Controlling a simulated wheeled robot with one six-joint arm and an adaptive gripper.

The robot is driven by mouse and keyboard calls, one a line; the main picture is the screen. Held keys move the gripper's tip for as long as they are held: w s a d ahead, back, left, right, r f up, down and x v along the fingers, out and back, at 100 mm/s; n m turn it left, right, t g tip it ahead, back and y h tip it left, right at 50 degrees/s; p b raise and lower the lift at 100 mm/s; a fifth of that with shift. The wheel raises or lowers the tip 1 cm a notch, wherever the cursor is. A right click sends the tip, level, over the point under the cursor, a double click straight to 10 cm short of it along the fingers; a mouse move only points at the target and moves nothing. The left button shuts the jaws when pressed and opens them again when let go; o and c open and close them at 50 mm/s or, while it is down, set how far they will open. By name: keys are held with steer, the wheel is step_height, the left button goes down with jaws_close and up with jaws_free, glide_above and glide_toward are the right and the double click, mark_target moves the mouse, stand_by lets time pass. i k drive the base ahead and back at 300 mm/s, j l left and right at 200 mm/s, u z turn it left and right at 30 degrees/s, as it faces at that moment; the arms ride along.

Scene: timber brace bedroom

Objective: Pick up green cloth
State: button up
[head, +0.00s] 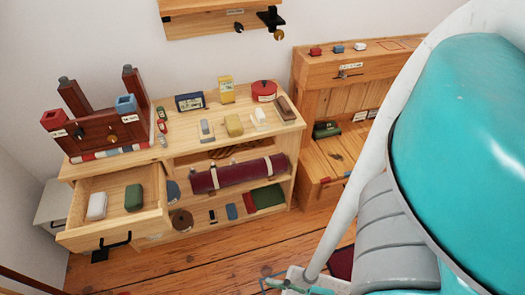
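Several green things show in the head view, and I cannot tell for certain which is the cloth. A flat dark green folded piece (268,196) lies on the lower shelf at its right end, beside a red item. A small green block-like item (134,198) sits in the open drawer, right of a white one. Another dark green item (326,129) lies inside the right-hand cabinet. What looks like my gripper (275,283) is at the bottom edge, partly cut off, low over the floor and apart from all of these. Its opening is unclear.
The wooden shelf unit (180,172) holds a dark red roll (238,174) above the lower shelf. Its open drawer (150,222) juts forward at left. A wooden cabinet (322,72) stands at right. My teal arm covers the right side. Floor (205,262) before the shelves is clear.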

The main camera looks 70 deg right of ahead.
mark_target(133, 198)
steer(key=z, duration=1.95)
steer(key=u, duration=1.6)
steer(key=l+u, duration=0.4)
steer(key=k+l+u, duration=0.1)
steer(key=l+u, duration=0.3)
steer(key=i+l, duration=0.15)
steer(key=i, duration=0.25)
steer(key=j+u, duration=0.05)
